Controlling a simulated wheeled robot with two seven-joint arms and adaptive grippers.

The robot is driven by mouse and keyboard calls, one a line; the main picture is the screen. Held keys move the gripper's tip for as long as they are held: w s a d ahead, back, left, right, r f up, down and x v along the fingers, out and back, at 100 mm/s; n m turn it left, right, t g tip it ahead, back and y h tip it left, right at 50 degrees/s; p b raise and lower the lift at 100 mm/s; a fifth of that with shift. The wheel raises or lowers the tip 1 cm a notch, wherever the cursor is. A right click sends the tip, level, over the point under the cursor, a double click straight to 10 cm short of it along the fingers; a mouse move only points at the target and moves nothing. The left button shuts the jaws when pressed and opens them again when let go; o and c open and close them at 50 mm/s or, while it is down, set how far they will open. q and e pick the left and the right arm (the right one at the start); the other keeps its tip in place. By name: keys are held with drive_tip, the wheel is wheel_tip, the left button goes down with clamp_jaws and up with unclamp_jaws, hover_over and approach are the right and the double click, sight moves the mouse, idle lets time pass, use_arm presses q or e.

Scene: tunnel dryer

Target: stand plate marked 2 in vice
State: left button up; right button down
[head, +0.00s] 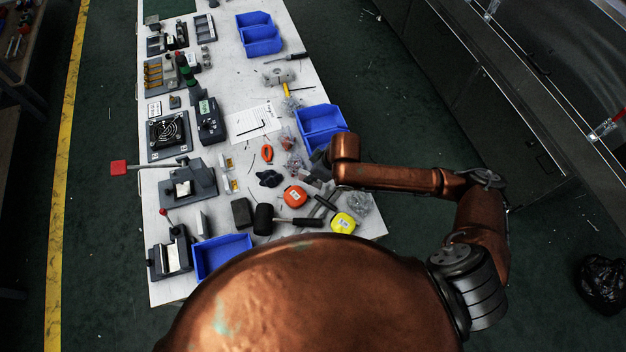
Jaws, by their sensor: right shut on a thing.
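My right gripper (315,178) is over the table's right edge, just below the blue bins. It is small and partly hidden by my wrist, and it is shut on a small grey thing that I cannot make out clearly. I cannot read a 2 on any plate. A grey device with a red-knobbed handle (170,257), which looks like a vice, stands at the near left of the table. A pale block or plate shows in its middle. A thin grey plate (202,223) stands beside it. My left gripper is not in view.
The white table (270,190) is crowded. A blue bin (222,257) lies at its near edge, and double blue bins (320,122) at its right edge. A mallet (265,219), an orange tape measure (295,196) and a yellow one (343,223) lie between.

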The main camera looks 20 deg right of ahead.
drive_tip(key=shift+w+d+f+b, duration=0.1)
drive_tip(key=shift+d+f+b, duration=0.1)
drive_tip(key=shift+f, duration=0.8)
drive_tip(key=shift+d+f+b, duration=0.15)
drive_tip(key=shift+f, duration=0.8)
drive_tip(key=shift+f, duration=0.1)
drive_tip(key=c, duration=2)
unclamp_jaws()
drive_tip(key=shift+o, duration=0.2)
